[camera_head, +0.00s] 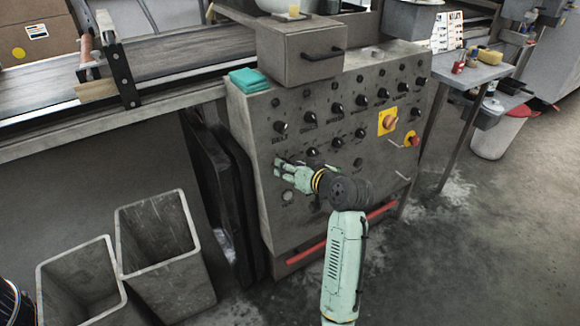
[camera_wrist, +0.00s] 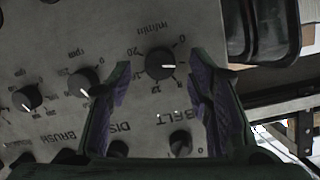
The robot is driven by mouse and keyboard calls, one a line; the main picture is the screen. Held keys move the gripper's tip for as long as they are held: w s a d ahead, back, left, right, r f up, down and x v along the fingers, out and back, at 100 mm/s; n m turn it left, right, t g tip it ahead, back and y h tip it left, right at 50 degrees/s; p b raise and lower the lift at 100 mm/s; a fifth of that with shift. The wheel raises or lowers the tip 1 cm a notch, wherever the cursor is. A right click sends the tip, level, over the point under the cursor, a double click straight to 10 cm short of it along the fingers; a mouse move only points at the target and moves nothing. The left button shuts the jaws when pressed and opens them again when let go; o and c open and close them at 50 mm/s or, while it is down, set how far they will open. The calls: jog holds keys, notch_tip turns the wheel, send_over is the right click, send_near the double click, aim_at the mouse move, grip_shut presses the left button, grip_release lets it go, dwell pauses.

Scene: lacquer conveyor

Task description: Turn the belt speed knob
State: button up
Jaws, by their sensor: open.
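The belt speed knob (camera_wrist: 160,63) is a round black knob with a white pointer line and an m/min scale. In the wrist view, which is upside down, its pointer faces right. The BELT label (camera_wrist: 182,114) is close to it. My gripper (camera_wrist: 158,82) is open, with its purple-padded fingers to the left and right of the knob in the picture. Whether they touch the knob or how deep they reach, I cannot tell. In the head view my pale green gripper (camera_head: 281,168) is at the panel's left side and hides this knob.
The grey control panel (camera_head: 260,190) carries several similar knobs. The disc knob (camera_wrist: 84,82) sits near my left finger. A grey box (camera_head: 300,62) and teal cloth (camera_head: 250,79) rest on top. Two bins (camera_head: 160,235) stand at left.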

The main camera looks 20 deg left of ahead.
jog(key=v, duration=1.1)
jog(key=shift+a+r, duration=0.1)
